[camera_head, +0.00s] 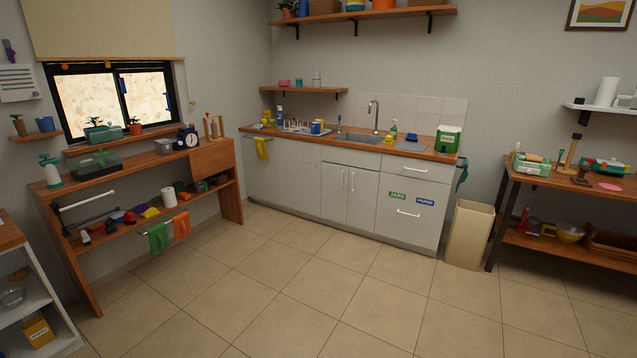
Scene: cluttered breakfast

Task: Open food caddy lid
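A small green bin (447,142) with a white label stands upright at the right end of the kitchen counter. It looks like the food caddy. Its pale top appears closed, but it is too small to tell for sure. The label's writing is too small to read surely. Neither of my grippers shows in the head view, and the bin is far off across the room.
The wooden counter (340,145) has a sink and a tap (373,112). A beige waste bin (468,234) stands right of the cabinets. A wooden bench (565,190) is at right, a shelf unit (140,160) at left. The tiled floor (320,285) between is clear.

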